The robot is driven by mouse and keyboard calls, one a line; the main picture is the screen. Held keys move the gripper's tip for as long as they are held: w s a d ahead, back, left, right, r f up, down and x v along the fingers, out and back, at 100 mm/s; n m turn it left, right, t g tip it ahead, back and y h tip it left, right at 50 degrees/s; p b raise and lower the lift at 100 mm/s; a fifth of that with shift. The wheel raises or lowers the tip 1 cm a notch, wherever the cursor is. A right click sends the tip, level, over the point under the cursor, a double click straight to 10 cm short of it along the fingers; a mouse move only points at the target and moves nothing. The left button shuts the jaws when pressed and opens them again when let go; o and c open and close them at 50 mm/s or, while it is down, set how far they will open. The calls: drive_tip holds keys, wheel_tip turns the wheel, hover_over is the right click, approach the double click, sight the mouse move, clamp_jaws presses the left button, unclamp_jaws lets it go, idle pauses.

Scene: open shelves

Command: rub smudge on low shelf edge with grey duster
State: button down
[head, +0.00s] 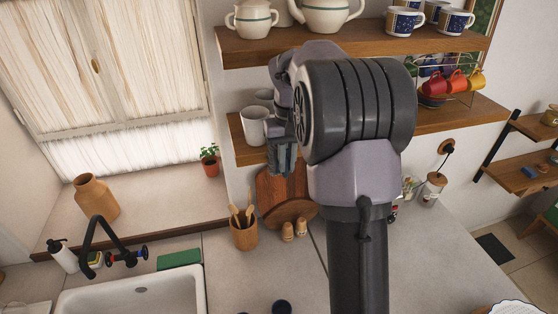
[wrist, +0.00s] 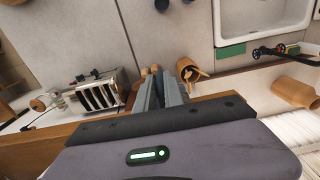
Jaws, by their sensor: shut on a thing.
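My gripper (head: 283,157) is at the front edge of the lower wooden shelf (head: 436,127), near its left end, just right of a white mug. Its fingers point down. In the wrist view my gripper (wrist: 162,88) is shut, with its grey fingers close together on the grey duster, which I cannot clearly tell apart from them. The wooden shelf (wrist: 35,150) also shows in the wrist view, running behind the gripper. I cannot make out the smudge; my arm hides part of the shelf edge. Whether the duster touches the edge I cannot tell.
A white mug (head: 253,126) stands on the lower shelf by my gripper. A rack of coloured cups (head: 458,82) is at its right. The upper shelf (head: 245,50) holds teapots and mugs. Below are cutting boards (head: 270,187), a utensil pot (head: 243,235) and a toaster (wrist: 100,94).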

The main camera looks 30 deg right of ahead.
drive_tip(key=s+a+b, duration=0.2)
drive_tip(key=s+a, duration=0.2)
drive_tip(key=a, duration=0.2)
drive_tip(key=shift+s+a, duration=0.15)
drive_tip(key=shift+a, duration=0.1)
idle(1.2)
drive_tip(key=s, duration=0.1)
drive_tip(key=s+a+b, duration=0.1)
drive_tip(key=s, duration=0.1)
idle(0.4)
drive_tip(key=shift+w+d, duration=0.1)
drive_tip(key=shift+w, duration=0.05)
